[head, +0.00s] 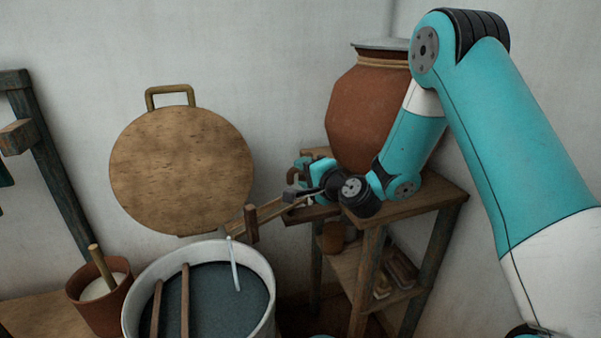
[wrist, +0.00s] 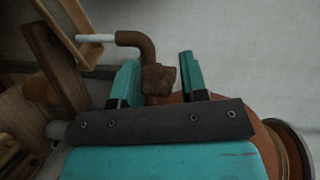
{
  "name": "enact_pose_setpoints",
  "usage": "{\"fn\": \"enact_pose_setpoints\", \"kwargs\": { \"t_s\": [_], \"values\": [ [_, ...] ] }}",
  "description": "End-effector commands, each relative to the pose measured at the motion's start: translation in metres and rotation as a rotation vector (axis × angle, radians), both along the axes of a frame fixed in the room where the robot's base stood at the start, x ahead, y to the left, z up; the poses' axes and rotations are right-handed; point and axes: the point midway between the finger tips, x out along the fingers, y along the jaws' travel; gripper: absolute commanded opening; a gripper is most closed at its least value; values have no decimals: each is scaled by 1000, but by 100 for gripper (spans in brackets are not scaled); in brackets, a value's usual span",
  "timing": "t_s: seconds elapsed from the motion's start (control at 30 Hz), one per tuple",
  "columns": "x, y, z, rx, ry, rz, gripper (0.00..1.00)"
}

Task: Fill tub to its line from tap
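The tub (head: 262,262) is a wide pale vessel at the bottom of the head view, holding dark liquid (head: 212,295). Its fill line cannot be made out. A thin white stream (head: 234,268) drops into it from the end of a wooden trough (head: 268,212). The brown tap (wrist: 135,40) has a white stream (wrist: 95,38) at its spout in the wrist view. My gripper (wrist: 158,80) has its fingers on either side of the tap's brown handle (wrist: 160,84). They stand apart, with a narrow gap on the right. In the head view my gripper (head: 303,180) is beside the clay jar (head: 362,112).
The jar stands on a wooden shelf stand (head: 440,195) with small items below. A clay pot (head: 108,308) with a stick stands at the left.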

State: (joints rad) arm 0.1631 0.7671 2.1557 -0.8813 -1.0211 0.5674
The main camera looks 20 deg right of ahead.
Motion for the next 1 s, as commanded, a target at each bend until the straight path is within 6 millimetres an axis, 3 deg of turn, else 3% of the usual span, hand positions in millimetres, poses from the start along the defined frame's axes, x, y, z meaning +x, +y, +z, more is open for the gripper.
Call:
{"fn": "enact_pose_setpoints", "kwargs": {
  "t_s": [0.43, 0.57, 0.8, 1.0],
  "values": [
    [-7, 0, -1, 0, -1, 3, 52],
    [-29, -7, -1, 1, -1, 0, 52],
    [-88, -23, 5, 1, -2, -2, 52],
    [-106, -26, 10, -4, -9, 4, 52]
  ]
}}
